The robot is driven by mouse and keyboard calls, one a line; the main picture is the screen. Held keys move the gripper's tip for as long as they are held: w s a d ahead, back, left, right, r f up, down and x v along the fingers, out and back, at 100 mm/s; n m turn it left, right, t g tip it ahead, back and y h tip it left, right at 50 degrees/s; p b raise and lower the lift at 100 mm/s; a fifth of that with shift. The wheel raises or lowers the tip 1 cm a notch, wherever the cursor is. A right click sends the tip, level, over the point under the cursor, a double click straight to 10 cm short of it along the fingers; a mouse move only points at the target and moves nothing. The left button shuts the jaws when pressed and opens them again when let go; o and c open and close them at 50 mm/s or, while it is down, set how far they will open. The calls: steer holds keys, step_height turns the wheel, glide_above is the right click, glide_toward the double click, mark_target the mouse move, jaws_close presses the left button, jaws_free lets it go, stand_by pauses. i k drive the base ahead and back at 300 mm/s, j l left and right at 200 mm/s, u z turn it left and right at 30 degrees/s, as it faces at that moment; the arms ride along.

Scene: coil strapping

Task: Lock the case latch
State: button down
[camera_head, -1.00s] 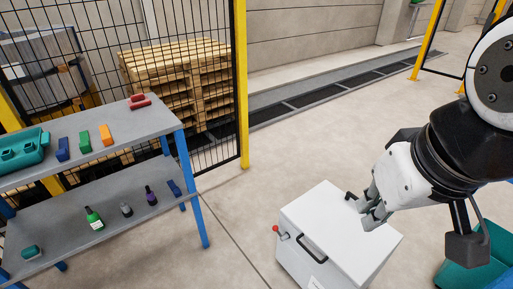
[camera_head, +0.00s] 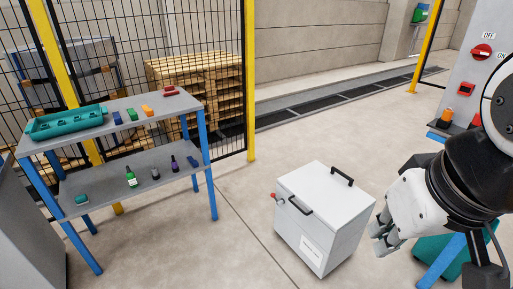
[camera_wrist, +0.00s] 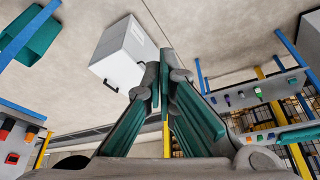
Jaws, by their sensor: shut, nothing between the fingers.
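The white case (camera_head: 318,225) stands on the floor with its lid down. It has a black handle (camera_head: 342,176) on top and another (camera_head: 299,206) on the front. A small latch lever with a red knob (camera_head: 275,197) sticks out at its upper left front. My gripper (camera_head: 380,246) is shut and empty, just right of the case and apart from it in the head view. In the wrist view, the closed fingertips (camera_wrist: 160,74) appear beside the case (camera_wrist: 124,50); the latch cannot be made out there.
A blue-legged grey shelf (camera_head: 150,103) with small items stands at the left before a mesh fence. A teal bin (camera_head: 440,255) is at the lower right, near a grey control panel (camera_head: 470,70). Floor between shelf and case is clear.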

mark_target(273, 195)
steer(key=i+u, duration=0.3)
steer(key=i, duration=0.3)
steer(key=i+u, duration=0.25)
steer(key=i, duration=0.35)
steer(key=i+l+u, duration=0.3)
steer(key=i, duration=0.3)
